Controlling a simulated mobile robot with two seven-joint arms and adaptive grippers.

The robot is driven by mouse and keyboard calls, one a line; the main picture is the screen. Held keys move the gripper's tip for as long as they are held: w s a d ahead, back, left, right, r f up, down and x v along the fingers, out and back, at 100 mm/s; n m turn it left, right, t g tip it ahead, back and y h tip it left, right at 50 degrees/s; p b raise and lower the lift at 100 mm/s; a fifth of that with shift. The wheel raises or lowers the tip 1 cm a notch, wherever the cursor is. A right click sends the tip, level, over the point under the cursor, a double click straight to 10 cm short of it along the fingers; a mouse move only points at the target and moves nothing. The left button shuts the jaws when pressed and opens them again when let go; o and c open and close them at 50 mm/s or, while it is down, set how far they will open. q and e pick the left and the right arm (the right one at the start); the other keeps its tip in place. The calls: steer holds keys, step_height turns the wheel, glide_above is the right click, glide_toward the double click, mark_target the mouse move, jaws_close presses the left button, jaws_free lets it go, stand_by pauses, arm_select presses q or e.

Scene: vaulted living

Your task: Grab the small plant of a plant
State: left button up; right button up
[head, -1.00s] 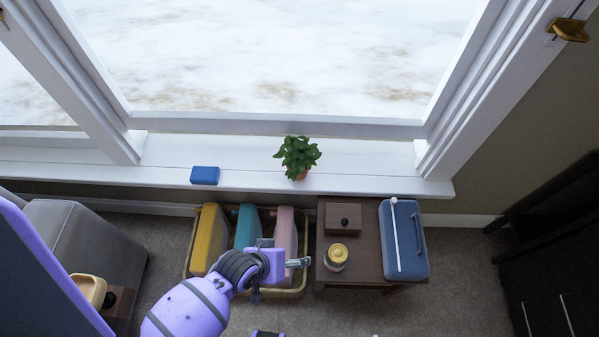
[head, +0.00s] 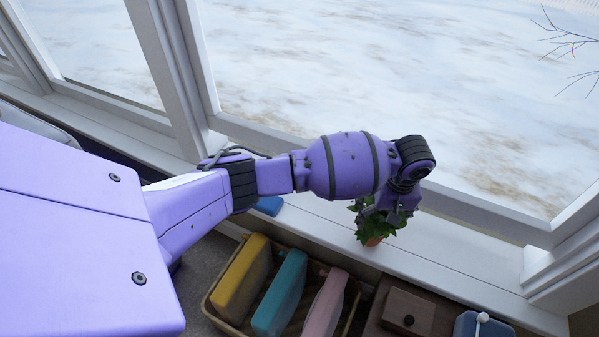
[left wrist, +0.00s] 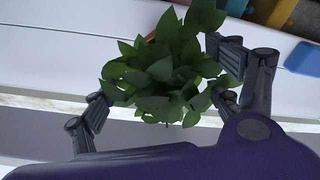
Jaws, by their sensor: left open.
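The small plant (head: 376,226) stands on the white window sill, with green leaves and an orange-brown pot (head: 373,241). In the head view my left arm reaches over the sill, and my left gripper (head: 380,212) is at the plant's leaves and hides their upper part. In the left wrist view the plant's leaves (left wrist: 165,75) fill the space between the two fingers of my left gripper (left wrist: 165,95), which are spread open on either side. A bit of the pot shows behind the leaves; most of it is hidden. My right gripper is not in view.
A blue block (head: 269,206) lies on the sill (head: 450,255) left of the plant. Below stands a basket (head: 352,307) with yellow, teal and pink items. A brown table (head: 385,325) holds a wooden box (head: 409,311) and a blue case (head: 480,327). The window frame (head: 480,214) rises behind.

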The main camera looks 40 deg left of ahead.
mark_target(376, 224)
arm_select(q)
steer(key=f, duration=0.2)
steer(key=f+b, duration=0.1)
steer(key=f, duration=0.1)
steer(key=a+f+b, duration=0.1)
steer(key=f, duration=0.2)
steer(key=shift+w, duration=0.4)
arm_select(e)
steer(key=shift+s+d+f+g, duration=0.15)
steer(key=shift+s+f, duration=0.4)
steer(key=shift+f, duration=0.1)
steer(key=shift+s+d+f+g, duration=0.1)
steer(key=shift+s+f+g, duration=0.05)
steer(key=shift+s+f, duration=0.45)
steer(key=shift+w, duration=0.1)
arm_select(q)
steer(key=shift+d, duration=0.1)
steer(key=c, duration=1.6)
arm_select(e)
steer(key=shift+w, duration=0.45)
arm_select(q)
steer(key=shift+r, duration=0.1)
